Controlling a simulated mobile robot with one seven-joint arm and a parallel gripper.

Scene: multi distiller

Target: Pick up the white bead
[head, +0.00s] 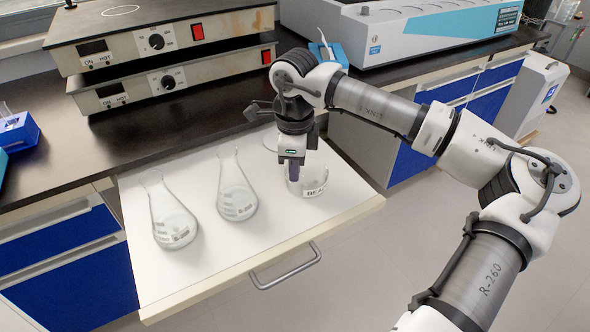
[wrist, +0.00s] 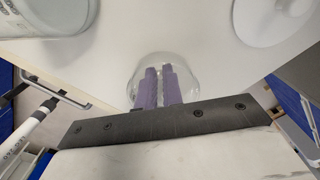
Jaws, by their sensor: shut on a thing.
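My gripper (head: 294,176) points straight down, its purple fingers inside a small clear glass container (head: 319,172) with a white label reading "BEA…" on the pulled-out white drawer board. In the wrist view, the purple fingertips of my gripper (wrist: 159,72) are close together, with a narrow gap, inside the rounded glass (wrist: 186,66). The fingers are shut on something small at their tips. The white bead cannot be made out separately; the fingers and glass hide it against the white board.
Two conical flasks, the nearer left one (head: 172,220) and the middle one (head: 237,195), stand left of my gripper on the white board (head: 200,265). Stacked hot plates (head: 170,75) and a large white-and-blue device (head: 420,35) stand on the dark bench. Free board lies in front.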

